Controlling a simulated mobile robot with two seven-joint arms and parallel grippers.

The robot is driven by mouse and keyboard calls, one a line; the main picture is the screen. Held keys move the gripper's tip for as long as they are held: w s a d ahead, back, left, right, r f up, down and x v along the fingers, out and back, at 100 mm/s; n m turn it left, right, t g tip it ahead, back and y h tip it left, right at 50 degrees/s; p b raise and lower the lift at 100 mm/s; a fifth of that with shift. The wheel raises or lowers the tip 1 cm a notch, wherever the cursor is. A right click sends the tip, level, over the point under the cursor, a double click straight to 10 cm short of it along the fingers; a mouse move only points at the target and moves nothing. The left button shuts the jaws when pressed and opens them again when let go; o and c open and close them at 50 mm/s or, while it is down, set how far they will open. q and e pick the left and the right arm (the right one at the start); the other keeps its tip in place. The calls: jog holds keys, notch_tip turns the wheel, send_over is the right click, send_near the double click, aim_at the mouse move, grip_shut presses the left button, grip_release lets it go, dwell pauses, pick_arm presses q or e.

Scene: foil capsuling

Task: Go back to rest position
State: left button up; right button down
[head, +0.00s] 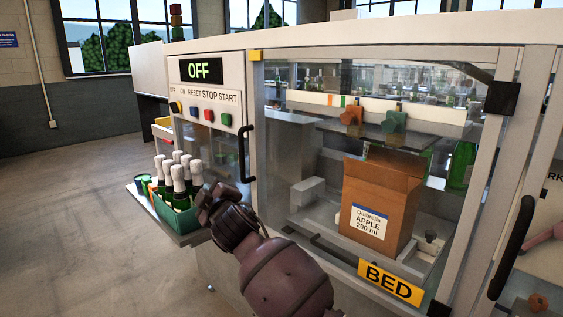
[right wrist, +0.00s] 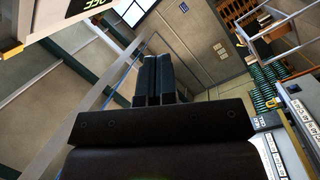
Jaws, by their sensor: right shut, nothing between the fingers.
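My right gripper (head: 207,197) is in front of the machine, near the right side of a green crate of bottles. In the right wrist view its two dark fingers (right wrist: 153,78) lie side by side, shut with nothing between them. From the head view I cannot tell whether it touches the crate. My left gripper is not in view.
The green crate (head: 177,218) holds several foil-topped bottles on a grey side shelf (head: 188,238). The machine panel shows OFF (head: 199,70). Behind its clear door stands an open cardboard box (head: 380,200) labelled APPLE. The floor (head: 70,220) at left is clear.

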jog(key=s+d+f+m+h+p, duration=0.1)
jog(key=s+d+f+m, duration=0.4)
jog(key=d, duration=0.4)
jog(key=s+d+f+m+h, duration=0.2)
jog(key=s+d+f+m, duration=0.2)
jog(key=s+d+f, duration=0.45)
jog(key=s+d+f+m+h+p, duration=0.1)
jog(key=s+d+f+m, duration=0.3)
jog(key=d, duration=0.7)
jog(key=s+d+f+m+g+h, duration=0.1)
jog(key=s+d+f, duration=0.4)
jog(key=s, duration=0.4)
jog(key=s+d+f+m+g+h, duration=0.1)
jog(key=s+d+f+g+h, duration=0.1)
jog(key=s+d+f, duration=0.3)
jog(key=s+d+f+g+h+p, duration=0.1)
jog(key=s+d+f, duration=0.4)
jog(key=s, duration=0.8)
notch_tip(320, 180, down, 3)
jog(key=shift+r+m+g+h, duration=0.2)
jog(key=shift+m+g+h, duration=0.2)
jog(key=shift+g, duration=0.1)
jog(key=shift+d, duration=0.1)
